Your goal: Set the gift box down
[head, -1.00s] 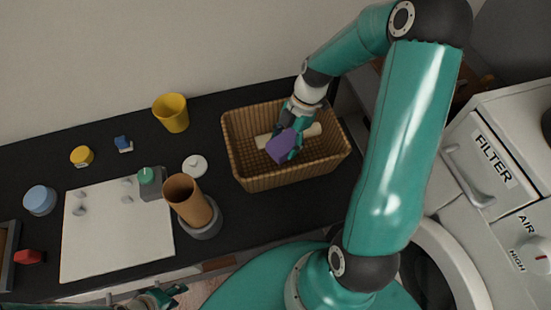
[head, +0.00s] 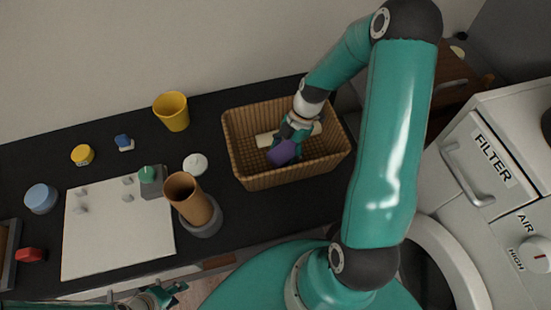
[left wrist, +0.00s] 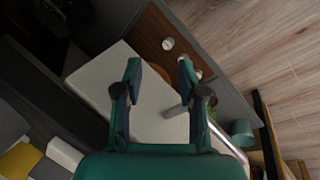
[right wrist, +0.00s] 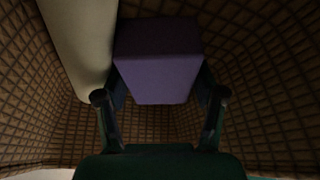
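The gift box, a small purple block (head: 281,153), is inside the wicker basket (head: 264,182) at the back right of the counter. My right gripper (head: 290,140) reaches down into the basket. In the right wrist view the purple box (right wrist: 158,62) sits between the fingers of my right gripper (right wrist: 160,85), which press close against its sides. Whether its underside touches the basket floor is hidden. My left gripper (head: 168,295) is at the front edge, low in the head view. The left wrist view shows its fingers (left wrist: 159,72) apart and empty.
A cream roll (right wrist: 82,45) lies in the basket beside the box. A brown cup (head: 188,203), white lid (head: 195,164), yellow cup (head: 171,111) and pale board (head: 110,235) stand left of the basket. A white appliance (head: 490,200) is at right.

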